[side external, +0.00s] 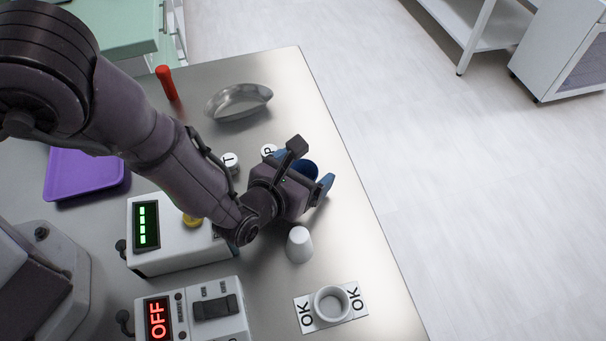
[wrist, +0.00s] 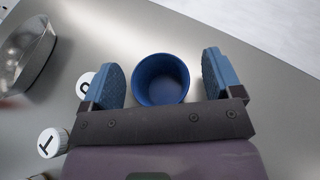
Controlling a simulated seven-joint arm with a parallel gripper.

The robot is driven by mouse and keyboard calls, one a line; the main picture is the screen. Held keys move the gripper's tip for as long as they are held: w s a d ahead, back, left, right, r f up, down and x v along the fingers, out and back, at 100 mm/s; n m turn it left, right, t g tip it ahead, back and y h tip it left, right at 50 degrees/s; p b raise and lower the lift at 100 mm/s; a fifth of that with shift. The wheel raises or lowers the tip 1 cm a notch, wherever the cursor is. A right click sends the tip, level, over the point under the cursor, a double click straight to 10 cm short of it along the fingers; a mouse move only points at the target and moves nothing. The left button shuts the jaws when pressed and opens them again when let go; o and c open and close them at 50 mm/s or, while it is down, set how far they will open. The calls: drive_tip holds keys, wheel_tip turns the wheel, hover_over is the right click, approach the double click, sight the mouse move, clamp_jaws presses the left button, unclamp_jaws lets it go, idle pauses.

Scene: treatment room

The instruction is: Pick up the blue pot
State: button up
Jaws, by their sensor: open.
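The blue pot (wrist: 161,80) is a round, open-topped cup standing on the metal table. In the wrist view it sits between the two blue fingers of my gripper (wrist: 165,80), with a gap on each side. My gripper is open and apart from the pot there. In the side external view, the blue pot (side external: 310,168) shows only in part behind my gripper (side external: 305,172), which hides the rest of it.
White pieces marked T (side external: 230,160) and P (side external: 268,150) stand close by. A white cup (side external: 299,245) is upside down near my gripper. A metal dish (side external: 238,102), a red object (side external: 166,83), a purple tray (side external: 84,172) and two control boxes (side external: 165,262) share the table.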

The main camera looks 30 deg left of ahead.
drive_tip(key=c, duration=1)
drive_tip(key=shift+r, duration=0.1)
